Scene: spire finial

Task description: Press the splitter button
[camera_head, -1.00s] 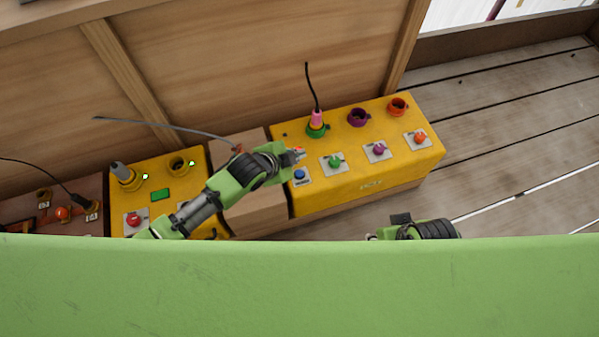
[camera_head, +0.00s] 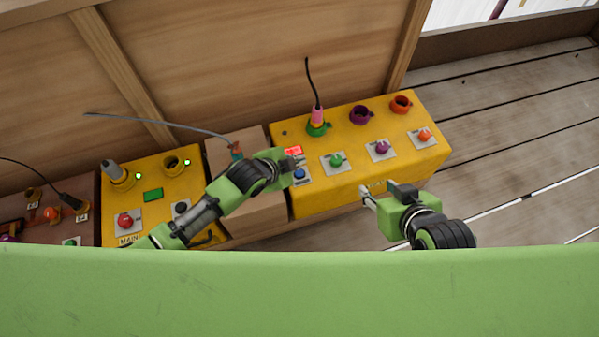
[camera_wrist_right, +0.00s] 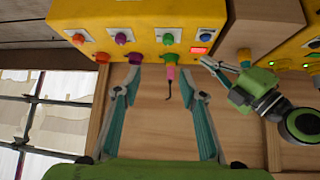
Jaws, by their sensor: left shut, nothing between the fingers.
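The large yellow box (camera_head: 350,190) has a row of blue (camera_head: 299,174), green (camera_head: 336,160), purple (camera_head: 381,148) and orange (camera_head: 424,135) buttons on pale plates. Its front lettering is too small to read, and I cannot tell which button is the splitter's. A red lit panel (camera_head: 293,151) sits behind the blue button. My left gripper (camera_head: 301,160) is shut and empty, its tips between the red panel and the blue button; contact is unclear. It also shows in the right wrist view (camera_wrist_right: 207,63). My right gripper (camera_head: 367,197) is open and empty, in front of the box.
A pink plug (camera_head: 317,115) with a black cable stands in the green socket; purple (camera_head: 359,115) and orange (camera_head: 401,104) sockets are empty. A smaller yellow box (camera_head: 152,220) and wooden block (camera_head: 257,213) stand left. A wooden wall rises behind; plank floor is clear right.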

